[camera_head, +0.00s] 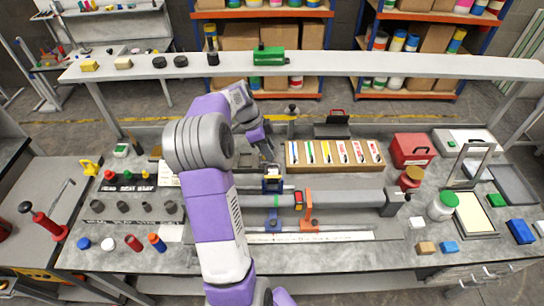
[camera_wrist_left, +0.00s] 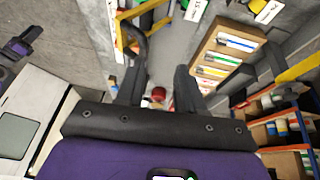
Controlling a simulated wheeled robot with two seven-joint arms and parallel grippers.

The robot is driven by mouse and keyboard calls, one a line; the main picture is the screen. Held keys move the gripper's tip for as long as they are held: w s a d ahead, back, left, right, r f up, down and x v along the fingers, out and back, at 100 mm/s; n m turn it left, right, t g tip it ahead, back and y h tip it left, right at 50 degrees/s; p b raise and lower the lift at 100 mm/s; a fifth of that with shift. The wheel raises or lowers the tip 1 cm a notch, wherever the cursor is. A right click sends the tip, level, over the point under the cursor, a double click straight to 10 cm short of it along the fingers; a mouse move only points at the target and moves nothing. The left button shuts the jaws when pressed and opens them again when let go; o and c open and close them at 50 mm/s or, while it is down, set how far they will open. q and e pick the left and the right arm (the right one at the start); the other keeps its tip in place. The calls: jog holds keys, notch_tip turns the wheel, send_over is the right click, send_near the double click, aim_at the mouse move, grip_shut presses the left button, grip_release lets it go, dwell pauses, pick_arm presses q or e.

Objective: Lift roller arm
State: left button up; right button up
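My left gripper (camera_head: 268,152) is over the back middle of the bench, left of the marker tray. In the left wrist view (camera_wrist_left: 160,90) its two dark fingers are apart, with nothing clearly held between them. I cannot tell for sure which part is the roller arm. A yellow frame with a dark curved piece (camera_wrist_left: 133,36) lies beyond the left-hand finger. A long grey bar (camera_head: 345,198) lies across the bench, with an orange clamp (camera_head: 308,212) on it. A red-handled tool with a grey rod (camera_head: 45,225) lies at far left. My right gripper does not show.
The tray of coloured markers (camera_head: 333,142) stands right of the gripper. A raised shelf (camera_head: 350,64) spans the back. Small knobs and bottles crowd the bench's left side.

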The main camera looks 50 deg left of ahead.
pick_arm(q)
jog(key=v, duration=0.4)
jog(key=shift+s+d, duration=0.2)
jog(key=shift+s, duration=0.05)
dwell(0.3)
